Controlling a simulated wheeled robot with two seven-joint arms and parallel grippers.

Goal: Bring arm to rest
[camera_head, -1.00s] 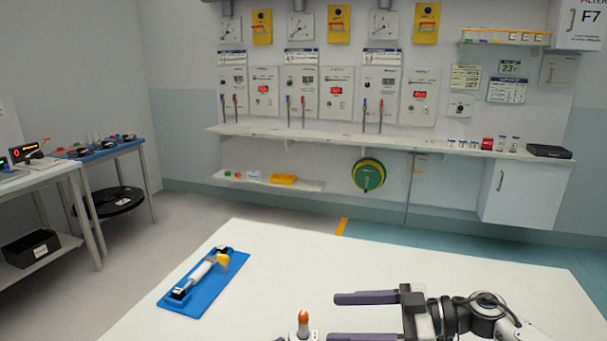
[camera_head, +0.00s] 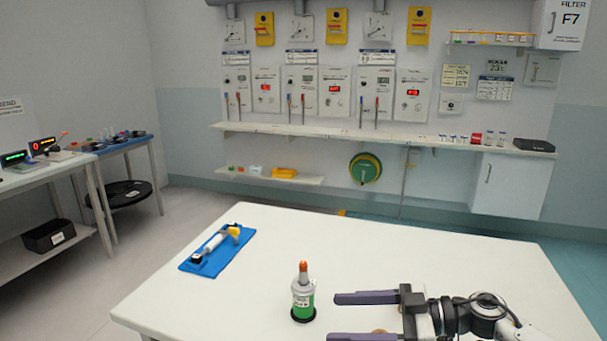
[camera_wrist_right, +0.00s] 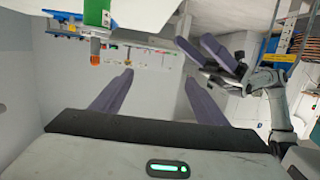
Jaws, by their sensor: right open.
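My right gripper (camera_head: 335,318) reaches in from the right over the front of the white table (camera_head: 250,285). Its two purple fingers are wide apart with nothing between them, as the right wrist view also shows (camera_wrist_right: 159,77). A grey and green bottle with an orange tip (camera_head: 303,298) stands upright left of the fingers, apart from them. It shows upside down at the top of the right wrist view (camera_wrist_right: 97,14). My left gripper (camera_wrist_right: 194,39) shows only in that wrist view, its fingers apart and empty.
A blue tray (camera_head: 200,266) with a white and yellow tool lies on the table's left part. A small tan round thing (camera_head: 379,332) is partly hidden by my right gripper. A long wall shelf (camera_head: 330,131) and side benches (camera_head: 45,172) stand beyond open floor.

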